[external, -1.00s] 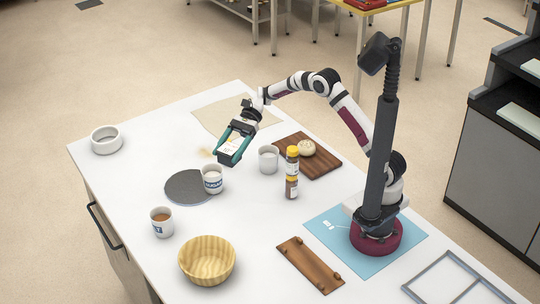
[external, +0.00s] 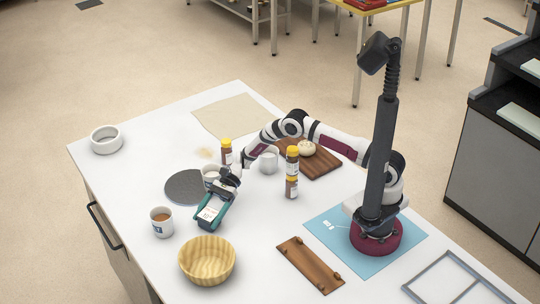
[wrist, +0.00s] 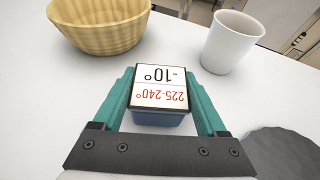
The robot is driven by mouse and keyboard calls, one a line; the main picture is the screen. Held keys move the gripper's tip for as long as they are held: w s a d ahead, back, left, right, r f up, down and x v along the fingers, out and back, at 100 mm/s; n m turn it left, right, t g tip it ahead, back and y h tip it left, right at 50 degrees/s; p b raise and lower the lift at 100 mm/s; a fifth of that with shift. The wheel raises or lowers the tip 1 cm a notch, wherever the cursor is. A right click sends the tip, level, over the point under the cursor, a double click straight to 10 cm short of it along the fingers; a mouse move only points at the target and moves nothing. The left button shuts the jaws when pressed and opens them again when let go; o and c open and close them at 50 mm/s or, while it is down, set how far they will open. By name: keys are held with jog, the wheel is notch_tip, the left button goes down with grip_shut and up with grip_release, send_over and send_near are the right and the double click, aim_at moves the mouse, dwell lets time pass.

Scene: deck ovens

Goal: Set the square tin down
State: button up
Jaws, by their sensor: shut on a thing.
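The square tin (wrist: 161,116) is small and blue-sided, with a white top printed "-10°" and "225-240°". In the external view the tin (external: 208,214) is between the wooden bowl and the round dark mat. My gripper (wrist: 162,92), with teal fingers, is shut on it, one finger on each side. In the external view my gripper (external: 213,210) points down toward the front of the white table. The tin is at or just above the tabletop; I cannot tell whether it touches. Its underside is hidden.
The wooden bowl (external: 207,261) is just in front, and a mug with brown contents (external: 161,222) is to the left. Behind are the dark mat (external: 182,187), a cup (external: 210,172) and yellow-capped bottles (external: 291,175). A wooden board (external: 310,265) lies to the right.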

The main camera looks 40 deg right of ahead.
jog(key=shift+f, duration=0.15)
jog(key=shift+f, duration=0.1)
